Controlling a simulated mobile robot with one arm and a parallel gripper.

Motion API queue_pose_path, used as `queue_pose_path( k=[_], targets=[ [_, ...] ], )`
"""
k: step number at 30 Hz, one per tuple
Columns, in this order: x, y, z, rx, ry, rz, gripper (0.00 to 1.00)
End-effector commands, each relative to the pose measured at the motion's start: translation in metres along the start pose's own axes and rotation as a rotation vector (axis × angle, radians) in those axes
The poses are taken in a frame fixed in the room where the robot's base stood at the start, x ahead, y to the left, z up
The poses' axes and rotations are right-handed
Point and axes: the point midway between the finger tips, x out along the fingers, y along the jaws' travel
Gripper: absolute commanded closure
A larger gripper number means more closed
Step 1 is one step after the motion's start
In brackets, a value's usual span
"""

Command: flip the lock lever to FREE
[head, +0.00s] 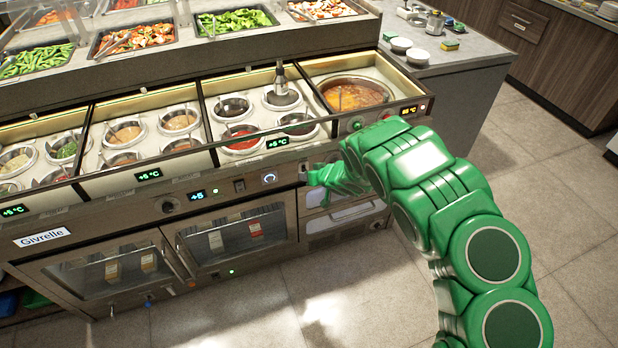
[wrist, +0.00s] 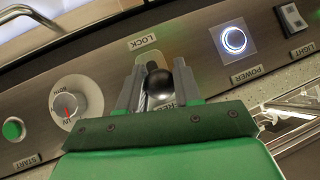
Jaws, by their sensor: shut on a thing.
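The lock lever (wrist: 157,84), with a dark round knob, shows in the wrist view on a metal control panel. A LOCK label (wrist: 143,43) is above the knob, and a partly covered label with letters like "RE" is below it. My gripper (wrist: 158,70) has its two grey fingers on either side of the knob and is shut on it. The knob sits between the two labels; its exact setting is hard to tell. In the head view my green gripper (head: 318,178) reaches the front panel of the counter, and the lever is hidden there.
On the panel, a lit round POWER button (wrist: 233,40) and a LIGHT switch (wrist: 291,17) lie to the right. A UV dial (wrist: 72,104) and a green START button (wrist: 13,129) lie to the left. Sauce wells (head: 240,115) sit above the panel; glass doors (head: 235,235) are below.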

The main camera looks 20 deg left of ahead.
Motion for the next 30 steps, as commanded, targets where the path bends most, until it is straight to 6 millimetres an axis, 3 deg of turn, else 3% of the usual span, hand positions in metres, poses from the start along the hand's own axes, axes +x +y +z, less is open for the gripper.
queue_pose_path(
  k=[30],
  targets=[
    [-0.0031, -0.0007, -0.0086, 0.031, -0.111, 0.013, 1.00]
  ],
)
